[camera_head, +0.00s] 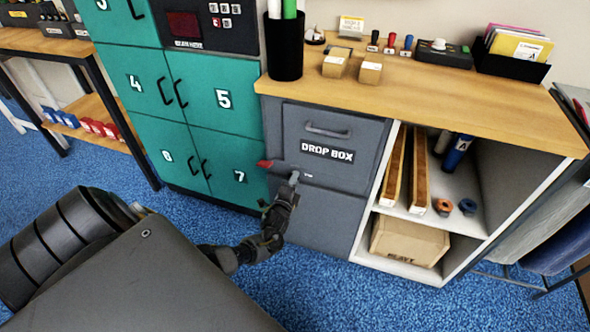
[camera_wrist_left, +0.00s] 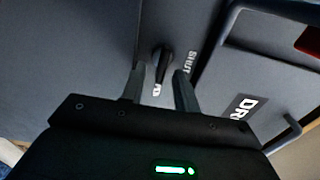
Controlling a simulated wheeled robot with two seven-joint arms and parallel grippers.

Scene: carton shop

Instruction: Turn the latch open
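The grey drop box (camera_head: 312,133) is the cabinet front at centre, its door closed with a handle above the lettering. A red-tipped piece (camera_head: 265,164) sticks out at its left edge; I cannot tell if it is part of the latch. The left wrist view shows the black latch lever (camera_wrist_left: 163,62) beside the word SHUT. My left gripper (camera_head: 294,178) is at the lower left of the door. In the left wrist view my left gripper (camera_wrist_left: 160,85) is open, with one finger on each side of the lever; contact cannot be told. My right gripper is not in view.
Teal lockers (camera_head: 200,100) stand directly left of the drop box. A wooden counter (camera_head: 450,90) above carries stamps, small boxes and a black pen cup (camera_head: 284,45). Open shelves (camera_head: 470,215) are on the right. Blue carpet (camera_head: 340,290) in front is free.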

